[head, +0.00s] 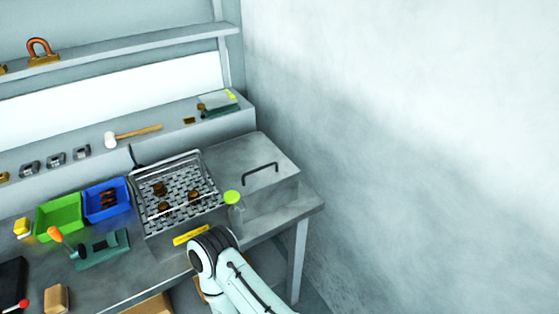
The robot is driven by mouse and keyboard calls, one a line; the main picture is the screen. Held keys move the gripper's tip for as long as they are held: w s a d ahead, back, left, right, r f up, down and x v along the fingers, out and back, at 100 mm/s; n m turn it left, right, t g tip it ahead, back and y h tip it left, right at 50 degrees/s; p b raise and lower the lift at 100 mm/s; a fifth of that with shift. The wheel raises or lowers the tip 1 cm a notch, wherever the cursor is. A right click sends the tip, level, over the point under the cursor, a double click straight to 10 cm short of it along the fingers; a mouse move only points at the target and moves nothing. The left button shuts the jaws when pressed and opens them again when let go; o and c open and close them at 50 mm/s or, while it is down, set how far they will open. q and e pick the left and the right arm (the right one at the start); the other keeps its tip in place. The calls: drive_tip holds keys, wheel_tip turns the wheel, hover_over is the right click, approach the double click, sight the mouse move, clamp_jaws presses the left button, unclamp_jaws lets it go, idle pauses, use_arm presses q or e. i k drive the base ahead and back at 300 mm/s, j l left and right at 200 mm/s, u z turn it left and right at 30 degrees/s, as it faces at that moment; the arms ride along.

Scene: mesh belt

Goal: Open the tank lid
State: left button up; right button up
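The tank lid (232,152) is a flat grey metal plate at the right end of the workbench. A dark bar handle (261,173) stands up from it. The lid lies flat and looks closed. To its left is a wire mesh basket or belt (181,181) with several brown round pieces on it. A pale arm of mine, probably the right, comes in from the bottom and ends in a dark joint just in front of the bench. Its gripper does not show. My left gripper is not in view. Neither arm is seen touching the handle.
A yellow label (191,235) is on the front edge. A blue bin (106,212) and green bin (48,227) stand left. A mallet (133,135) lies on the ledge. A wall rises right.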

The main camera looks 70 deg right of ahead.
sight(248, 165)
drive_tip(key=z, duration=2.25)
drive_tip(key=k+l, duration=0.05)
